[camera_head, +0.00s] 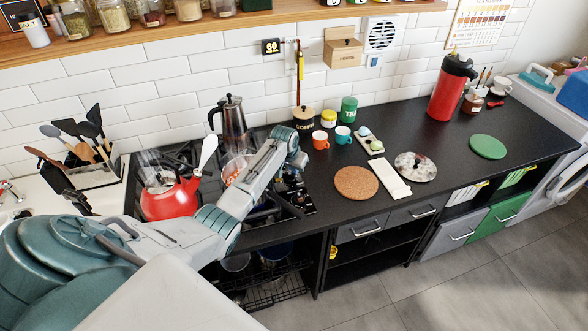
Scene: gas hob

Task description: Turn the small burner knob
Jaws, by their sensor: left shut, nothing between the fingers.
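The gas hob (176,160) is set in the black counter at the left. Its control knobs (297,188) are at its right end, small and partly hidden under my left arm; I cannot tell which one is the small burner's. My left arm reaches across the hob from the lower left. My left gripper (293,173) is at the hob's right end, close to the knobs, shut with nothing in it. I cannot tell whether it touches a knob. My right gripper is not in view.
A red kettle (171,199) and a moka pot (232,125) stand on the hob. To the right are orange (320,139) and teal (343,135) mugs, a cork mat (356,183) and a pot lid (416,166).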

